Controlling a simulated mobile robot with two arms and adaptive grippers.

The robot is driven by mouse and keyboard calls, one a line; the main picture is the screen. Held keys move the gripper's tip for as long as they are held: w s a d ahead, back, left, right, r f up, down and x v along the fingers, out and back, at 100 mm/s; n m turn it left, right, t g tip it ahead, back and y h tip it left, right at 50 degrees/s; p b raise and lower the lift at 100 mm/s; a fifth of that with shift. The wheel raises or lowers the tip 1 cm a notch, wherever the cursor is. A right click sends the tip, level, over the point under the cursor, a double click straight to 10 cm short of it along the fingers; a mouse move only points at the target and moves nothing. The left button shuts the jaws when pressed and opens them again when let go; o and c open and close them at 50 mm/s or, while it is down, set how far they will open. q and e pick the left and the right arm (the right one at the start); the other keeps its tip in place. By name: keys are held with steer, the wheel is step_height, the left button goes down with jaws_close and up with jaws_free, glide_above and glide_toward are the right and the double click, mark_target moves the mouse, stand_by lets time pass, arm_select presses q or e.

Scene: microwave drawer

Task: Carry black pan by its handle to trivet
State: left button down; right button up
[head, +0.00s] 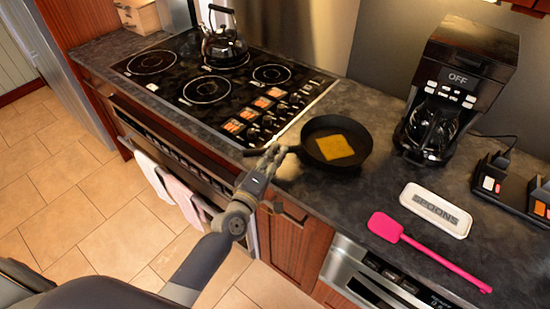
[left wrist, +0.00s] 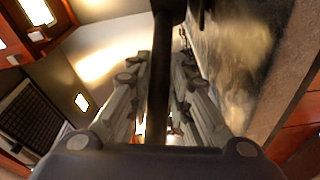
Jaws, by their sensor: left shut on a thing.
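The black pan (head: 314,134) is right of the cooktop, over the dark counter; I cannot tell whether it touches the counter. A flat yellow-brown square (head: 336,148) lies inside it. The pan's handle points left toward the front edge. My left gripper (head: 272,160) is at this handle. In the left wrist view, the black handle (left wrist: 160,75) runs between the two fingers of the left gripper (left wrist: 158,95), which is shut on it. I cannot make out a trivet for certain. My right gripper is not in view.
A kettle (head: 223,44) stands on the cooktop (head: 180,72). The counter between pan and spatula is clear.

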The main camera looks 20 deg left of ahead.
arm_select(q)
steer(key=shift+w+a+f, duration=0.1)
steer(key=shift+w+f, duration=0.05)
steer(key=shift+f, duration=0.25)
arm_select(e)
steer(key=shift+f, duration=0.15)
arm_select(q)
steer(key=c, duration=1.5)
jaws_free()
steer(key=shift+f, duration=0.15)
steer(key=shift+o, duration=0.2)
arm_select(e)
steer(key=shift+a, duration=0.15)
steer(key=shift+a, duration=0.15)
arm_select(q)
steer(key=s+a+b, duration=0.1)
steer(key=s+b, duration=0.1)
steer(key=s, duration=1)
steer(key=shift+a+f, duration=0.15)
steer(key=shift+a, duration=0.2)
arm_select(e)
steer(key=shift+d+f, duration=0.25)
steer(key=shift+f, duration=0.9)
arm_select(q)
steer(key=shift+s, duration=0.1)
